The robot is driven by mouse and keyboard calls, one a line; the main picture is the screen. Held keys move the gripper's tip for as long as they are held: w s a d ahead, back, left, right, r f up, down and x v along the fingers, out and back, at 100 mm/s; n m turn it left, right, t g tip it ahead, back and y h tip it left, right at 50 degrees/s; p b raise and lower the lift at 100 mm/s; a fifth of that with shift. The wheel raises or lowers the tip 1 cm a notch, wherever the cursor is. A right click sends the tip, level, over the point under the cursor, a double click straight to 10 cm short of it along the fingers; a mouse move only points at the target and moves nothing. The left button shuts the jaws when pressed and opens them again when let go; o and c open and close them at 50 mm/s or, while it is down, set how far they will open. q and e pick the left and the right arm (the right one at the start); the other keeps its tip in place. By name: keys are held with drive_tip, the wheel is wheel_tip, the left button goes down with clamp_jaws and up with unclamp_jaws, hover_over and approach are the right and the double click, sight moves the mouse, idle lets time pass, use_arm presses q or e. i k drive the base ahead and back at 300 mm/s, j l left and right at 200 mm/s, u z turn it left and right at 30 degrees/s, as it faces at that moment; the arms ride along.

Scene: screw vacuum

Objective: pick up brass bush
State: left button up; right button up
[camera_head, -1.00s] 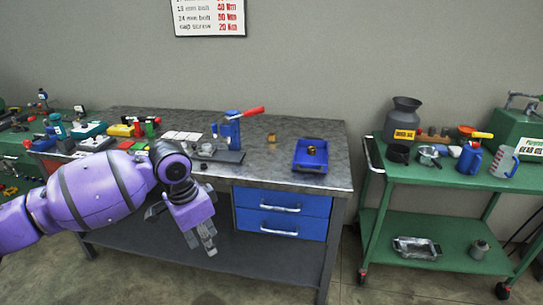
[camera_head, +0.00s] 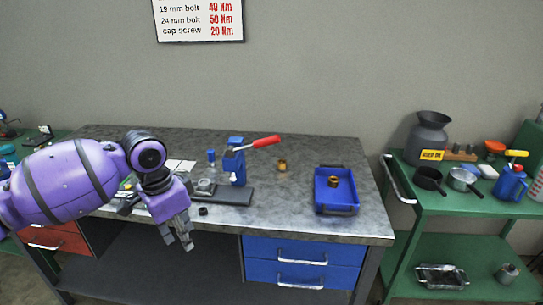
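A small brass-coloured bush (camera_head: 282,165) stands on the grey workbench top, right of the blue press. A second brass-coloured piece (camera_head: 333,181) sits inside the blue tray (camera_head: 337,209) on the right part of the bench. I cannot tell from here which of the two is the brass bush of the task. My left gripper (camera_head: 178,241) hangs in front of the bench's front edge, left of and well apart from both pieces. Its fingers point down, look apart and hold nothing visible. My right gripper is not in view.
A blue press (camera_head: 235,162) with a red lever stands mid-bench on a dark base. A small dark round part (camera_head: 203,211) lies near the front edge. A green cart (camera_head: 450,209) with pots stands to the right. The bench top between press and tray is mostly clear.

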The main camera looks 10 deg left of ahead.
sight(281, 166)
drive_tip(key=i+j, duration=0.9)
drive_tip(key=i+j+z, duration=0.55)
drive_tip(key=j, duration=0.35)
drive_tip(key=z, duration=1.05)
